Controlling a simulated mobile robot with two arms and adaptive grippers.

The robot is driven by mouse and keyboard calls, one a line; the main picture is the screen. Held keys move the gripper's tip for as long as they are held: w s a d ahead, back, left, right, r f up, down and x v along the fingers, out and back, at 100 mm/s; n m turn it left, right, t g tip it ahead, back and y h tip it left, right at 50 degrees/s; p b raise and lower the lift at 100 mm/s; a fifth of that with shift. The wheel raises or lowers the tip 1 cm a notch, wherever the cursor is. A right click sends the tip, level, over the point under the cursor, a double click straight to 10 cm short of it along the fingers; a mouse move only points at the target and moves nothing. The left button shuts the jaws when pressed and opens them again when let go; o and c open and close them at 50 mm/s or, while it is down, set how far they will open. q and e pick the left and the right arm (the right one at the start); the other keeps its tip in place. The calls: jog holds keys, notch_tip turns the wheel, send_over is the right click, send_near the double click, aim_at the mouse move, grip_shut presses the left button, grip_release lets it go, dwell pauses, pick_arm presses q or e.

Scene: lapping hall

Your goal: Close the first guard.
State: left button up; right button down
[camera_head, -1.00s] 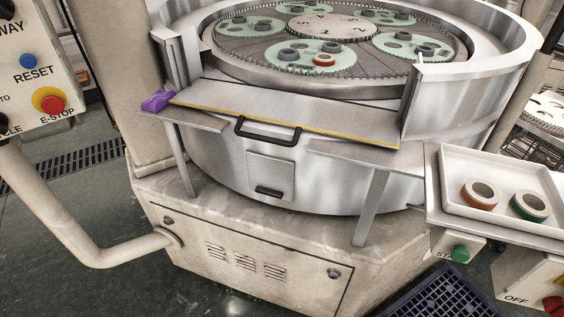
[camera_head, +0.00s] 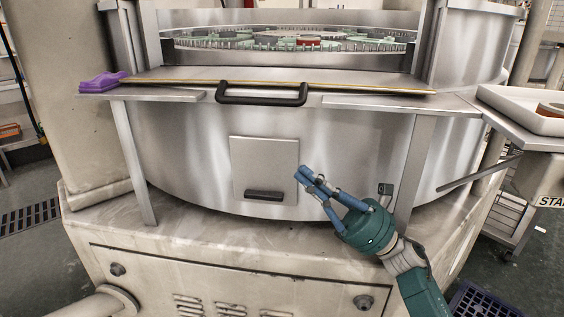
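The guard (camera_head: 330,84) is a flat metal flap with a yellow front edge. It lies folded down, roughly level, before the machine's opening. Its black bar handle (camera_head: 262,98) hangs at the front edge. A purple item (camera_head: 102,82) sits on the left ledge, beside the guard's left end; whether they touch is unclear. My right gripper (camera_head: 345,182) is below and right of the handle, in front of the drum. My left gripper is out of view.
A small panel with a black pull (camera_head: 264,195) is on the drum below the handle. Side ledges on legs (camera_head: 136,165) flank the guard. A white tray (camera_head: 520,108) stands at the right. Inside the opening is the plate (camera_head: 230,44) with rings.

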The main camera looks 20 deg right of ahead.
jog(key=d+r+m+t, duration=0.2)
jog(key=d+r+t, duration=0.1)
jog(key=d, duration=0.1)
send_near(272, 104)
notch_tip(272, 104, up, 3)
jog(key=w+a, duration=0.1)
jog(key=w, duration=0.2)
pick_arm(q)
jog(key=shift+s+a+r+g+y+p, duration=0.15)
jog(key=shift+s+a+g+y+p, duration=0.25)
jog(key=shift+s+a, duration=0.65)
pick_arm(e)
jog(key=shift+a+r+h, duration=0.15)
jog(key=shift+a+h, duration=0.15)
jog(key=shift+a, duration=0.05)
pick_arm(q)
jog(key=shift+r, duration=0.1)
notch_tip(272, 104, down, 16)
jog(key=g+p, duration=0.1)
jog(key=p, duration=0.5)
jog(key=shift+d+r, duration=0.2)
pick_arm(e)
notch_tip(272, 104, up, 6)
jog(key=m+t+h, duration=0.1)
jog(key=m+h, duration=0.1)
jog(key=m, duration=0.1)
jog(key=shift+s+a+t+h, duration=0.25)
jog(key=shift+s+t+h, duration=0.05)
jog(key=shift+s, duration=0.15)
